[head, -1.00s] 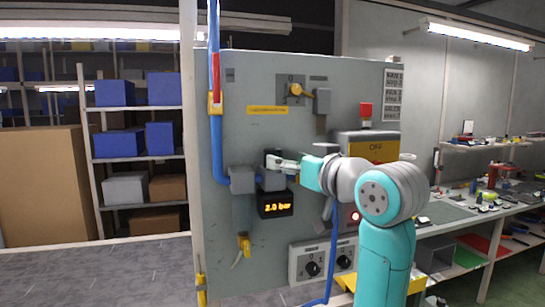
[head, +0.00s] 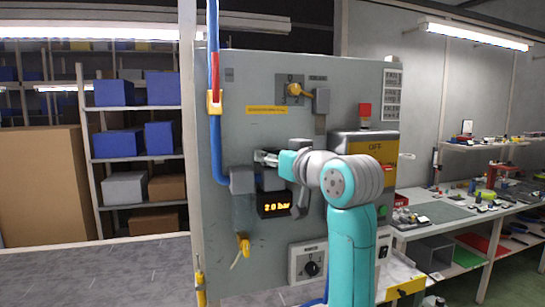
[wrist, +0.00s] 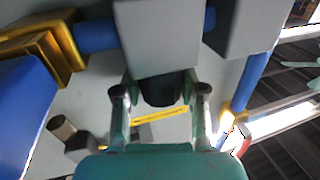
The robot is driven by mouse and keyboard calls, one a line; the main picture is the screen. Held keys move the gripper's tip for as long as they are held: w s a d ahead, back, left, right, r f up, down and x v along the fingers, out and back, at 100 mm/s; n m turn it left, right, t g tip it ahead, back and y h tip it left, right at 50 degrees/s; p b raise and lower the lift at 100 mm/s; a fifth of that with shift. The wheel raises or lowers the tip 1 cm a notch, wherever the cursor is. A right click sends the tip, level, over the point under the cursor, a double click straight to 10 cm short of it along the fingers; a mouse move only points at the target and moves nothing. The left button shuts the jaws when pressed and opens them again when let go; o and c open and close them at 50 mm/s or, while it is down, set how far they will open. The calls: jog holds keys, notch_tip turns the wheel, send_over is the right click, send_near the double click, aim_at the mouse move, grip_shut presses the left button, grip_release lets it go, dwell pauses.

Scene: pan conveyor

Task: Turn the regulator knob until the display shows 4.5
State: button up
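The display (head: 275,205) on the panel reads 2.0 bar in orange digits. Above it is the regulator's grey body (head: 268,181), which also shows as a large grey block in the wrist view (wrist: 155,40). The dark regulator knob (wrist: 161,92) sticks out of that block, between my fingers. In the head view the knob is mostly hidden by my gripper (head: 266,158).
A blue pipe (head: 213,140) runs down the panel's left side into a grey block (head: 242,180). A yellow-handled switch (head: 296,91) is above, a yellow lever (head: 243,244) lower left, and a yellow OFF box (head: 365,146) right. A workbench (head: 440,212) stands to the right.

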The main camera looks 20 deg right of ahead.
jog(key=shift+c, duration=1)
jog(key=shift+a+m+h, duration=0.1)
jog(key=shift+m+h, duration=0.2)
jog(key=shift+h, duration=0.1)
jog(key=shift+a+m+t+h, duration=0.1)
jog(key=shift+m+t+h, duration=0.2)
jog(key=shift+m+h, duration=0.5)
jog(key=m+h, duration=0.2)
jog(key=h, duration=0.2)
jog(key=m+g+h, duration=0.1)
jog(key=m+h, duration=0.2)
jog(key=h, duration=0.2)
jog(key=shift+m+g+h, duration=0.3)
jog(key=shift+m, duration=0.1)
jog(key=o, duration=1.2)
jog(key=shift+c, duration=0.2)
jog(key=shift+s, duration=0.1)
